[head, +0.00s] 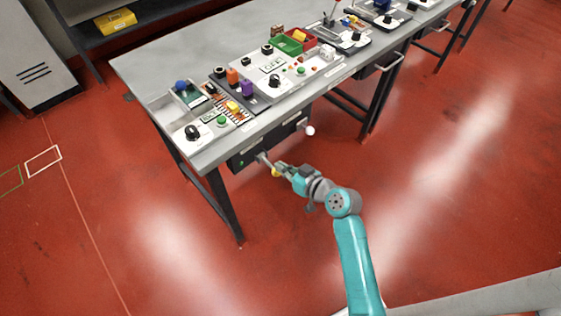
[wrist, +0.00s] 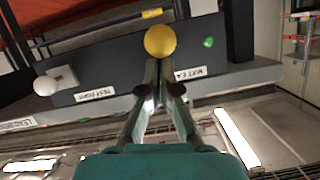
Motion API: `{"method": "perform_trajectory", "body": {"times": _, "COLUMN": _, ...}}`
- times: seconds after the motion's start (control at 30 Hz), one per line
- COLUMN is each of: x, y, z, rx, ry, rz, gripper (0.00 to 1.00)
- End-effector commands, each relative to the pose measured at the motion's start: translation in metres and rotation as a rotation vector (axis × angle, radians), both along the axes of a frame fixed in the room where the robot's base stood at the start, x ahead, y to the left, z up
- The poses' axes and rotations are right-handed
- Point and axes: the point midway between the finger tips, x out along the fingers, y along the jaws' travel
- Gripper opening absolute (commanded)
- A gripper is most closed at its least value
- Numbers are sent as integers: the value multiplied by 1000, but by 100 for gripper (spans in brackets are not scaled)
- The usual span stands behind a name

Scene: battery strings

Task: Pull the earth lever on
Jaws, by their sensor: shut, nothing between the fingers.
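A lever with a yellow ball knob (wrist: 160,41) stands out from the dark panel (wrist: 110,70) under the bench. The label beside it (wrist: 190,73) reads something like "MAT EA…", partly hard to read. The yellow knob also shows in the head view (head: 275,172), right by my fingertips. My gripper (wrist: 164,75) is shut and empty. Its fingertips lie just below the yellow knob in the wrist view; I cannot tell whether they touch it. The lever's shaft is mostly hidden behind the knob and fingers.
A white ball knob (wrist: 46,85) by a "TEST POINT" label (wrist: 94,94) sits on the same panel. A green light (wrist: 208,42) is near the yellow knob. The bench top (head: 180,55) carries several devices. A bench leg (head: 226,205) stands left; red floor is clear in front.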

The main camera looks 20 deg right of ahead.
Motion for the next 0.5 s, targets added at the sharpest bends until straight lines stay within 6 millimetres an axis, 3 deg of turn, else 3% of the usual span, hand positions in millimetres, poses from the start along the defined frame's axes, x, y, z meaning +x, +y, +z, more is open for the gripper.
{"method": "perform_trajectory", "body": {"times": 0.5, "x": -3, "y": -1, "z": -29, "rx": -5, "ry": 6, "rz": 3, "gripper": 0}}
